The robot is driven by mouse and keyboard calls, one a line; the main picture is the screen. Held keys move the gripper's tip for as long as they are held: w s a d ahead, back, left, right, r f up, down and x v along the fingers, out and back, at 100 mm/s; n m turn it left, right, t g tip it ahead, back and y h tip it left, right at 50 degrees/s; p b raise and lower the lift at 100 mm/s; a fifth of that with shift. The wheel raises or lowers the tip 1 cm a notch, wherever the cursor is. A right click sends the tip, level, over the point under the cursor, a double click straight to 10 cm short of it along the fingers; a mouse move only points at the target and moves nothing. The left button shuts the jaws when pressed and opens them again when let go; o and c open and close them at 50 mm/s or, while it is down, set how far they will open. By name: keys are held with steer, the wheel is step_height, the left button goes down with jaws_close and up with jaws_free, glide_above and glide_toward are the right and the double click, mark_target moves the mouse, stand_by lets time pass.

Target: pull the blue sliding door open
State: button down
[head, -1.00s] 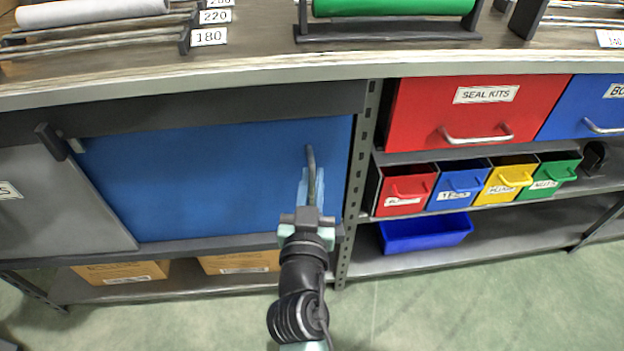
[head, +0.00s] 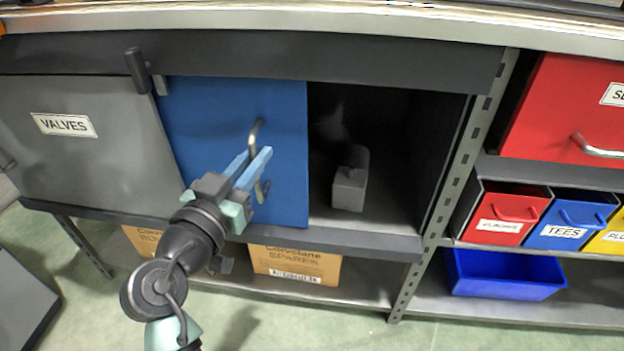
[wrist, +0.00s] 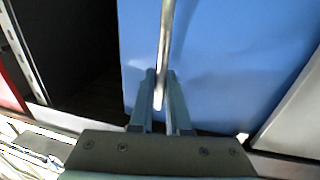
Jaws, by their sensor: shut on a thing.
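The blue sliding door (head: 285,170) stands partly open, with a dark cabinet opening (head: 385,140) to its right in the head view. Its vertical metal handle (head: 256,133) is near the middle of the visible blue panel. My gripper (head: 250,168) is at the handle with its two light-blue fingers on either side of the bar. In the wrist view my gripper (wrist: 161,88) is shut on the handle (wrist: 166,45), which runs between the fingers. The blue door (wrist: 225,60) fills the space behind it.
A grey panel labelled VALVES (head: 85,140) is left of the door, with a dark latch-like block (head: 138,70) above. A grey object (head: 350,180) sits inside the opening. Cardboard boxes (head: 295,265) are on the shelf below. A perforated post (head: 455,180) and bins stand at right.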

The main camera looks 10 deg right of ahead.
mark_target(228, 137)
steer(key=a, duration=0.2)
steer(key=w+a+b, duration=0.1)
steer(key=a, duration=0.3)
steer(key=shift+w+a, duration=0.35)
steer(key=shift+w, duration=0.05)
steer(key=c, duration=0.9)
jaws_free()
steer(key=shift+d, duration=0.1)
steer(key=shift+s+a, duration=0.2)
steer(key=shift+s, duration=0.1)
steer(key=p+v, duration=0.4)
steer(key=v, duration=0.8)
steer(key=shift+s, duration=0.1)
